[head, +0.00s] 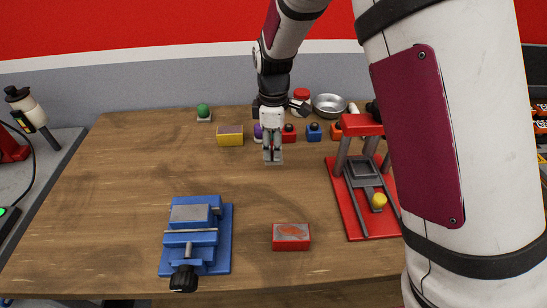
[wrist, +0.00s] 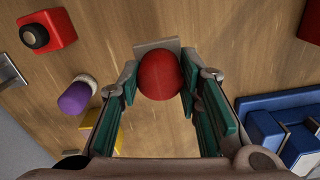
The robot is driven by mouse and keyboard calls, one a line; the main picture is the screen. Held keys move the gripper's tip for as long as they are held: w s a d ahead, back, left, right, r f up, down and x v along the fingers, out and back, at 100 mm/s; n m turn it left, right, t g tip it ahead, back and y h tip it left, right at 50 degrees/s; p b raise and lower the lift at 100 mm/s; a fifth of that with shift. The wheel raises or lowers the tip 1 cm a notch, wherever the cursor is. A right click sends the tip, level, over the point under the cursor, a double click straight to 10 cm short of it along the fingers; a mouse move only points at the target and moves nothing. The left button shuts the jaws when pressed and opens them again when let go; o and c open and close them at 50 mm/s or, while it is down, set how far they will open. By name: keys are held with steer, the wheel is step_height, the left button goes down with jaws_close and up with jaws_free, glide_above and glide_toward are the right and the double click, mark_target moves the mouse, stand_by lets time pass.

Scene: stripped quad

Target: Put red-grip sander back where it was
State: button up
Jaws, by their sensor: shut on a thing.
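The red-grip sander shows in the wrist view as a round red grip (wrist: 160,75) on a flat grey base plate (wrist: 153,46). My gripper (wrist: 160,85) is shut on the red grip, with green-padded fingers on both sides. In the head view my gripper (head: 272,150) points down over the middle of the table. The sander's grey base (head: 273,161) shows below its fingers, and the red grip is hidden there. I cannot tell whether the base touches the tabletop.
A green-grip sander (head: 203,113), a yellow block (head: 230,136) and several knobbed blocks stand behind. A blue vise (head: 195,235) and a red box (head: 291,238) are in front. A red press (head: 350,205) stands right. The table's left side (head: 110,190) is clear.

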steer(key=shift+f, duration=2.1)
steer(key=shift+f, duration=0.15)
steer(key=o, duration=1.2)
step_height(320, 180, up, 12)
steer(key=shift+r+b, duration=0.25)
steer(key=shift+b, duration=0.1)
